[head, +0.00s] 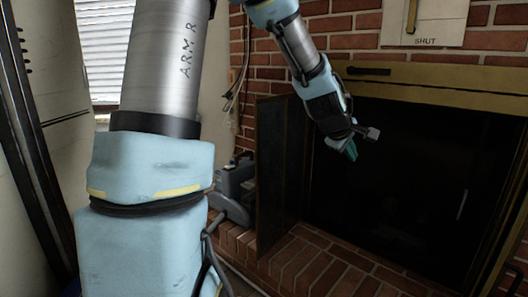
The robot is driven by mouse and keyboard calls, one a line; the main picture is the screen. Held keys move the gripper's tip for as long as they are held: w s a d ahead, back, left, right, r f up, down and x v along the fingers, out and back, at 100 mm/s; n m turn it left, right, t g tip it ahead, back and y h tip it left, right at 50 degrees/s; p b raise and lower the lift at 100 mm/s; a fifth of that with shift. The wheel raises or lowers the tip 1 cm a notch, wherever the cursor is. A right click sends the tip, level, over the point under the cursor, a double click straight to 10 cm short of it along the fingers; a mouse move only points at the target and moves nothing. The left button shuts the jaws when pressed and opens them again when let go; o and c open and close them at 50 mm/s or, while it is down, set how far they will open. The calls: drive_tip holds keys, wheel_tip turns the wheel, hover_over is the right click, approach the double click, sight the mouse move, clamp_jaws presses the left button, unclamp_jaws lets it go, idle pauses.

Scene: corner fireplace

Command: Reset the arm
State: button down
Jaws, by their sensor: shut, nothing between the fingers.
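My arm fills the left and upper middle of the head view, with a large blue and grey link close to the camera. It bends over at the top and comes down toward the fireplace. My gripper (352,149) hangs at its end, in front of the dark fireplace opening, pointing downward. Its fingers are small and dark green here, shut, with nothing held. A small dark part sticks out to the right of the wrist.
The fireplace opening (410,180) has a brass-coloured frame (440,82) and an open dark door panel (279,165) at left. A brick hearth (320,268) lies below. A grey machine (233,190) stands left of the panel. A "SHUT" plate (425,25) is above.

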drive_tip(key=s+a+f+m+g+y, duration=0.25)
drive_tip(key=s+a, duration=0.25)
drive_tip(key=a, duration=0.5)
drive_tip(key=s+a+f+m+g+y, duration=0.1)
drive_tip(key=s+a+f+m+y, duration=0.25)
drive_tip(key=a, duration=0.65)
drive_tip(key=s+a+f+m+g, duration=0.1)
drive_tip(key=s+a+f+m, duration=0.1)
drive_tip(key=s+a+f, duration=0.5)
drive_tip(key=a+r+p, duration=0.3)
drive_tip(key=r+p, duration=2.2)
drive_tip(key=r, duration=0.4)
drive_tip(key=shift+w+a+m+p, duration=0.15)
drive_tip(key=shift+m+p, duration=0.15)
drive_tip(key=shift+p, duration=0.1)
drive_tip(key=shift+f+g, duration=0.1)
drive_tip(key=shift+g, duration=0.15)
